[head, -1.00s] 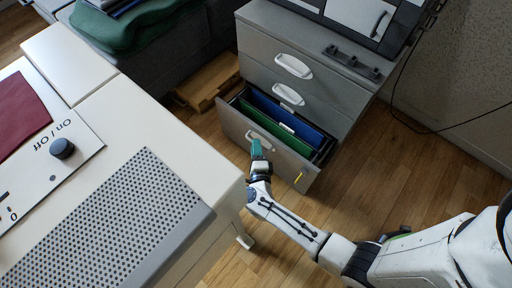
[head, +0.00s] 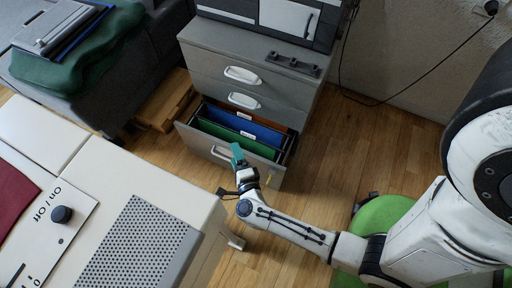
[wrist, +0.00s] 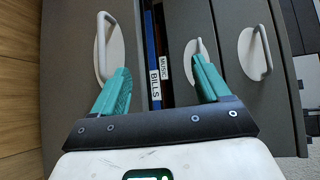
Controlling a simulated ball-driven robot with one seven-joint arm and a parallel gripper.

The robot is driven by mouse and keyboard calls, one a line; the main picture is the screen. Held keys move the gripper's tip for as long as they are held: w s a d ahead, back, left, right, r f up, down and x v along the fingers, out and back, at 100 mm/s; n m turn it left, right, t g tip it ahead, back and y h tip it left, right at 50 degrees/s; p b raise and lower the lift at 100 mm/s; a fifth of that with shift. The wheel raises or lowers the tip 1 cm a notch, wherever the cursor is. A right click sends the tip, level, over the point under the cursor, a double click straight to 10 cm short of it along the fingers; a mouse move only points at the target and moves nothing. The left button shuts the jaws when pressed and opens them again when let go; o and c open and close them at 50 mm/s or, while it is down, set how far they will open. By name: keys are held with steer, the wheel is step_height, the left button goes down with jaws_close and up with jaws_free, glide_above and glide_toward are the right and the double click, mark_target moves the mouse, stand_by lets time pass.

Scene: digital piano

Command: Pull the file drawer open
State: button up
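The file drawer (head: 264,163) is the bottom drawer of a grey cabinet and stands pulled out. Green and blue folders and an orange one at the back show inside it. Its white handle (head: 222,153) is on the front; it also shows in the wrist view (wrist: 101,45). My gripper (head: 238,155) is at the drawer front, just right of the handle.
The two upper drawers (head: 216,70) are closed. The cream piano-like unit (head: 180,190) stands at the left front. A wooden box (head: 165,100) lies left of the cabinet. A green round thing (head: 385,213) is on the floor at the right. Wooden floor is clear right of the drawer.

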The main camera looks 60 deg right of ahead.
steer(key=s+r, duration=0.1)
steer(key=s, duration=0.1)
steer(key=s+r+p, duration=0.1)
steer(key=s+r, duration=0.1)
steer(key=s, duration=0.1)
steer(key=s+a+r+p, duration=0.1)
steer(key=s+r, duration=0.1)
steer(key=s, duration=0.1)
steer(key=shift+s+r, duration=0.15)
steer(key=c, duration=0.3)
